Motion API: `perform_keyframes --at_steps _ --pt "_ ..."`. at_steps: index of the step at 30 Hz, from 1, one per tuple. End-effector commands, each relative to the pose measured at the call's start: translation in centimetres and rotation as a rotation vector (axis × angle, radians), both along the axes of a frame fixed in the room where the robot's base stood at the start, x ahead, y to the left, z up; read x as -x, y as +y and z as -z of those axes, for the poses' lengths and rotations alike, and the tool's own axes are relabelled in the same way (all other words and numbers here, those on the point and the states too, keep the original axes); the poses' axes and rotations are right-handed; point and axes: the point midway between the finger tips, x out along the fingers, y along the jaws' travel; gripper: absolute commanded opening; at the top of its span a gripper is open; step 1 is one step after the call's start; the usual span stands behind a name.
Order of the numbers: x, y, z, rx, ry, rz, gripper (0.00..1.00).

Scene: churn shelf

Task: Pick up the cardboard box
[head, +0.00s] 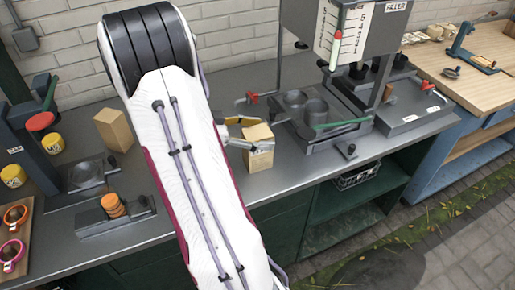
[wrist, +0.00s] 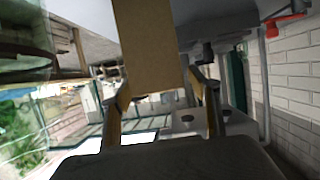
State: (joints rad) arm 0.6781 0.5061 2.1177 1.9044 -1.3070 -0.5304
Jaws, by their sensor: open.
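A small tan cardboard box (head: 260,155) stands upright on the grey counter, right of my arm in the head view. My gripper (head: 250,133) is open at its left side, with the fingers reaching toward it. In the wrist view the box (wrist: 148,45) fills the top middle, between the tips of my open gripper (wrist: 160,88). Whether the fingers touch it cannot be told. A second, similar box (head: 114,130) stands left of my arm, apart from the gripper.
The counter's front edge is near the box.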

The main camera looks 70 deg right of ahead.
Motion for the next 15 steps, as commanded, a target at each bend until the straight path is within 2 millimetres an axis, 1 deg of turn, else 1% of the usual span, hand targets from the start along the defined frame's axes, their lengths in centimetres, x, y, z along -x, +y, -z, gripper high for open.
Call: perform_keyframes --at_steps 12,13,14,15 --pt "-0.01 0.01 -0.03 0.000 0.000 0.000 0.61" --pt "-0.01 0.01 -0.03 0.000 0.000 0.000 0.58" --pt "-0.01 0.01 -0.03 0.000 0.000 0.000 0.51" --pt "-0.01 0.00 -0.03 0.000 0.000 0.000 0.40"
